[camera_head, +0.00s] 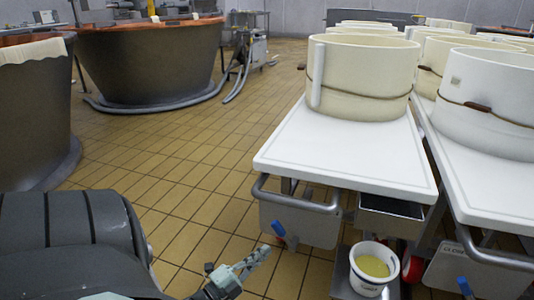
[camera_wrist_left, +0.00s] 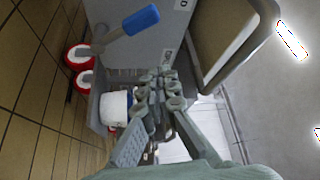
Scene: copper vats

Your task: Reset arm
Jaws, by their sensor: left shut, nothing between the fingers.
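My left gripper (camera_head: 252,262) comes in at the bottom of the head view, low over the tiled floor, in front of the near cart. Its fingers are together with nothing between them. In the left wrist view the closed fingers (camera_wrist_left: 163,88) reach up the middle, with the cart's underside and wheels beyond. A white bucket with yellow contents (camera_head: 373,268) stands to the right of the gripper, apart from it in the head view. The bucket also shows in the left wrist view (camera_wrist_left: 115,107), partly hidden behind the fingers. My right gripper is not in view.
A white-topped cart (camera_head: 340,165) carries a cream cheese mould (camera_head: 362,80). Its metal handle (camera_head: 296,200) and blue-handled valve (camera_head: 279,230) are near the gripper. A second cart (camera_head: 480,190) stands at right. Large vats (camera_head: 150,62) stand at left. The tiled floor (camera_head: 190,160) between is clear.

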